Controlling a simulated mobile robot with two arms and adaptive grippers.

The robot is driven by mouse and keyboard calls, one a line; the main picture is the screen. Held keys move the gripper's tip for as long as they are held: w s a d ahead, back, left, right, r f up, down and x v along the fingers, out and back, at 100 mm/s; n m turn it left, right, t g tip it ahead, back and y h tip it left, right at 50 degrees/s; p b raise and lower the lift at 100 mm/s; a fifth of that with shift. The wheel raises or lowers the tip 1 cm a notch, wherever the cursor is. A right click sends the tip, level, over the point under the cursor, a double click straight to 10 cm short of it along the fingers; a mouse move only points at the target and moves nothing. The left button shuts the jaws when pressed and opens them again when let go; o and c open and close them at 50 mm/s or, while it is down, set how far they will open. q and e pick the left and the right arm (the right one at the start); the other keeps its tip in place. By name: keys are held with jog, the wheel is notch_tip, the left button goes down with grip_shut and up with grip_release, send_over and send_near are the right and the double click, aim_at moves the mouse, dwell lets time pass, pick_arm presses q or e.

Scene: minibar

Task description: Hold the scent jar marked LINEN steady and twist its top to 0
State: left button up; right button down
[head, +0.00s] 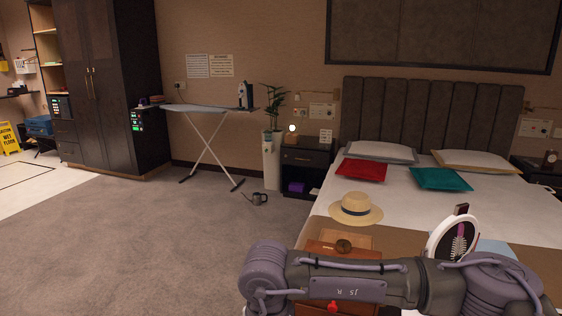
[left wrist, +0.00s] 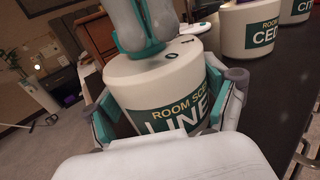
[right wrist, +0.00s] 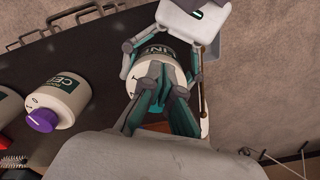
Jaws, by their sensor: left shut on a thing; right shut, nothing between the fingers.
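The LINEN scent jar (left wrist: 165,92) is white with a dark green label and stands upright in the left wrist view. My left gripper (left wrist: 168,125) is shut around its body, one finger on each side. The digits 0 and 1 show on the jar's upper face. My right gripper (right wrist: 160,92) is shut and empty, its fingertips right over the jar's top. It hides the top's turning part, so I cannot tell its setting or whether the fingers touch it. The jar (right wrist: 153,58) also shows in the right wrist view, behind those fingers. The head view shows neither gripper.
A jar marked CED (left wrist: 250,28) stands to the right in the left wrist view, another white jar (left wrist: 296,8) beyond it. In the right wrist view the neighbouring jar has a purple knob (right wrist: 42,121). They stand on a dark surface (right wrist: 90,65).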

jog(key=shift+w+d, duration=0.15)
jog(key=shift+w, duration=0.05)
dwell(0.3)
pick_arm(q)
jog(key=shift+s, duration=0.1)
pick_arm(e)
jog(key=shift+w+a, duration=0.2)
jog(key=shift+w, duration=0.25)
jog(key=shift+a, duration=0.15)
dwell(0.3)
jog(key=shift+s+a+r, duration=0.1)
jog(key=shift+s+a, duration=0.15)
jog(key=shift+s, duration=0.05)
jog(key=shift+s+r, duration=0.1)
jog(key=shift+r, duration=2.85)
